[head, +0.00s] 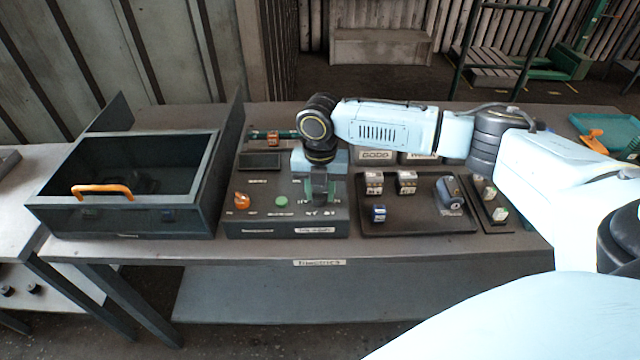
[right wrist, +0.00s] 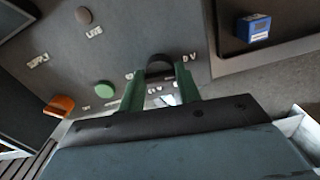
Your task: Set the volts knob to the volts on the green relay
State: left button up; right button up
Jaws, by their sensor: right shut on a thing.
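The volts knob (right wrist: 160,66) is a dark round knob on the sloped control panel (head: 262,222), with volt marks around it. My right gripper (right wrist: 158,88) is shut on the knob, with a green finger on each side. It also shows in the head view (head: 319,200), pointing down at the panel's right part and hiding the knob there. The knob's pointer and some marks are covered. My left gripper is not in view.
The panel also has an orange knob (head: 241,201) and a green button (head: 281,201). A dark tray (head: 410,226) right of the panel holds several relays, including a blue one (head: 378,213). An open box (head: 125,215) with an orange handle stands at the left.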

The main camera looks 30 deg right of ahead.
aim_at(320, 193)
jog(key=m+p, duration=0.4)
jog(key=p, duration=0.1)
jog(key=m+p, duration=0.2)
jog(key=shift+r, duration=0.25)
jog(key=shift+f+m+p, duration=0.15)
jog(key=shift+m+p, duration=1.75)
jog(key=shift+m, duration=0.3)
jog(key=shift+w, duration=0.1)
jog(key=shift+d, duration=0.1)
jog(key=o, duration=1)
notch_tip(320, 193, up, 13)
jog(key=shift+r+b, duration=0.15)
jog(key=shift+b, duration=0.25)
